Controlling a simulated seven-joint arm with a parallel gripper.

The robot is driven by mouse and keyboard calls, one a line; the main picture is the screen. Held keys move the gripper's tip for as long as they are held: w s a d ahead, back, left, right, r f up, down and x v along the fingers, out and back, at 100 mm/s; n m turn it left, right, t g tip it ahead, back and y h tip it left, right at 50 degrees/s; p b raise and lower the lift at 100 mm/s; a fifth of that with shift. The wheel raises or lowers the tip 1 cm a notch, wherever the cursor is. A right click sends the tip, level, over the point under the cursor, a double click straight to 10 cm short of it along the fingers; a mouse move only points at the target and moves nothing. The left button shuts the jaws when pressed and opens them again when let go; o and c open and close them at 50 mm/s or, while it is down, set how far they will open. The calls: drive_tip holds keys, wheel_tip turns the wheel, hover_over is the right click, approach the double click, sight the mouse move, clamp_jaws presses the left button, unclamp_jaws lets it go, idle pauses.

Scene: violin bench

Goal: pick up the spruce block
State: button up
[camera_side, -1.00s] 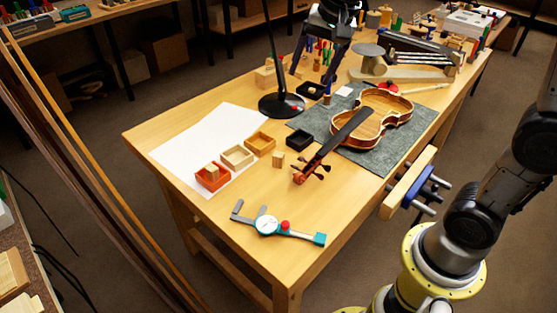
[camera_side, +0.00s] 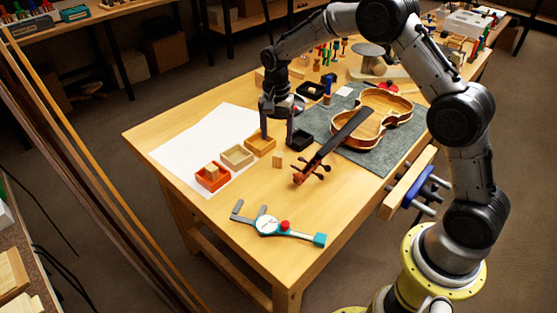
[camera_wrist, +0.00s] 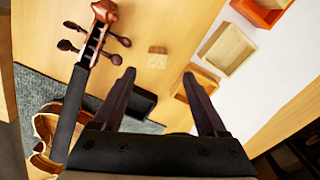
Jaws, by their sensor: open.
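A small pale wooden block, seemingly the spruce block (camera_side: 277,160), stands alone on the bare bench between the trays and the violin's scroll. In the wrist view the block (camera_wrist: 157,61) shows just beyond my fingertips, roughly midway between them. My gripper (camera_side: 277,136) points down above and slightly behind the block, its fingers apart with nothing between them. The fingers also show in the wrist view (camera_wrist: 159,76). Another small block (camera_side: 212,169) sits in the orange-red tray (camera_side: 213,184).
A pale wooden tray (camera_side: 237,157), an amber tray (camera_side: 260,146) and a black tray (camera_side: 299,142) stand near the block. The violin (camera_side: 377,118) lies on a grey mat (camera_side: 350,152), its neck reaching toward the block. A dial caliper (camera_side: 268,226) lies at the front, with bare wood around it.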

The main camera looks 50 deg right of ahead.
sight(279, 154)
drive_tip(key=f, duration=0.8)
drive_tip(key=shift+s+d+f, duration=0.15)
drive_tip(key=shift+s, duration=0.05)
drive_tip(key=shift+c, duration=0.2)
clamp_jaws()
